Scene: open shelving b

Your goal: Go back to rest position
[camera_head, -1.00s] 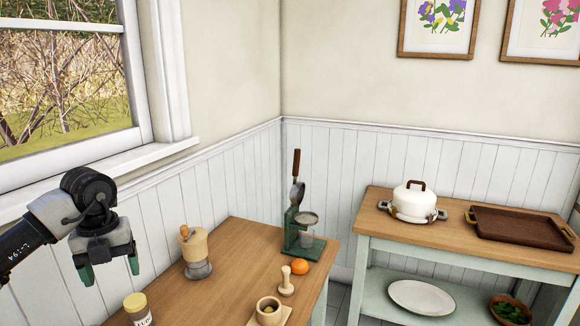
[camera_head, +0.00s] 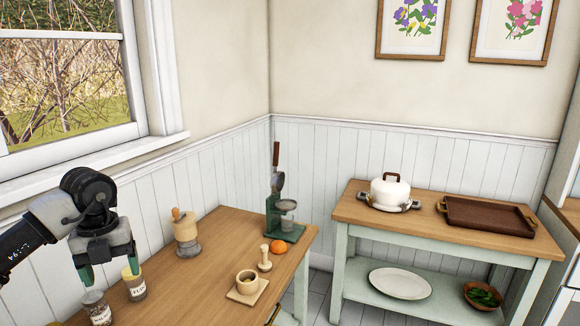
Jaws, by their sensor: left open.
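My left gripper (camera_head: 108,272) is open and empty at the left of the view, its green fingertips pointing down. It hangs in front of the left end of the wooden table (camera_head: 205,280). In the picture its fingertips are close to a jar with a yellow lid (camera_head: 134,284) and a second labelled jar (camera_head: 97,308). I cannot tell the exact gap between them. My right gripper does not show.
The table also holds a wooden grinder (camera_head: 186,233), a green press (camera_head: 280,215), an orange (camera_head: 278,246), a wooden pestle (camera_head: 264,260) and a small cup (camera_head: 247,281) on a board. A shelf table (camera_head: 400,226) with a white pot (camera_head: 390,190) and brown tray (camera_head: 487,216) stands right.

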